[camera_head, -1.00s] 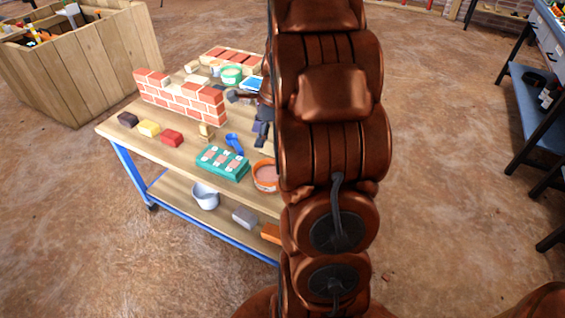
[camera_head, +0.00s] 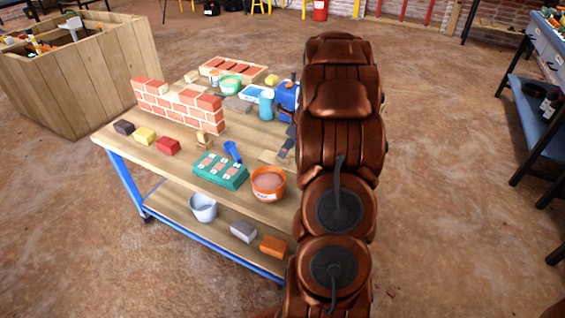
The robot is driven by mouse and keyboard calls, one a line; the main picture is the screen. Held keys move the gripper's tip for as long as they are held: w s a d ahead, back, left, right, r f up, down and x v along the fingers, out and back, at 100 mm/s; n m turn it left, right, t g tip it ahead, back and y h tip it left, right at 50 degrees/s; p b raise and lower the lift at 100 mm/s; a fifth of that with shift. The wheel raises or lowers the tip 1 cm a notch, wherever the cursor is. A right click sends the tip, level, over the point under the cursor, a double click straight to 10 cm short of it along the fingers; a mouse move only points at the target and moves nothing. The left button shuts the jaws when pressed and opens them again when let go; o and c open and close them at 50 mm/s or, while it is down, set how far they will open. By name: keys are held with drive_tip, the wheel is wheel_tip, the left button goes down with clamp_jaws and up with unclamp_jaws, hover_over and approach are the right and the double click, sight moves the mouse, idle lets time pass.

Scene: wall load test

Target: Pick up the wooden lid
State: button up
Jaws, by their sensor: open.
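I cannot pick out a wooden lid for sure. A flat tan piece (camera_head: 272,157) lies on the workbench (camera_head: 108,139) close to my arm, but I cannot tell what it is. My copper-coloured arm rises in front of the bench's right side and covers part of the view. My gripper does not show; the arm's links may hide it.
The bench holds a small brick wall (camera_head: 178,105), loose coloured blocks, a teal box (camera_head: 220,171), an orange bucket (camera_head: 268,184) and a blue bottle (camera_head: 266,105). A wooden crate (camera_head: 75,85) stands left, a blue shelf (camera_head: 535,95) right. Floor between is clear.

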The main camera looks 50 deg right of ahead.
drive_tip(key=x, duration=0.4)
drive_tip(key=shift+s+f+b, duration=0.1)
drive_tip(key=shift+s+b, duration=0.1)
drive_tip(key=shift+b, duration=0.1)
clamp_jaws()
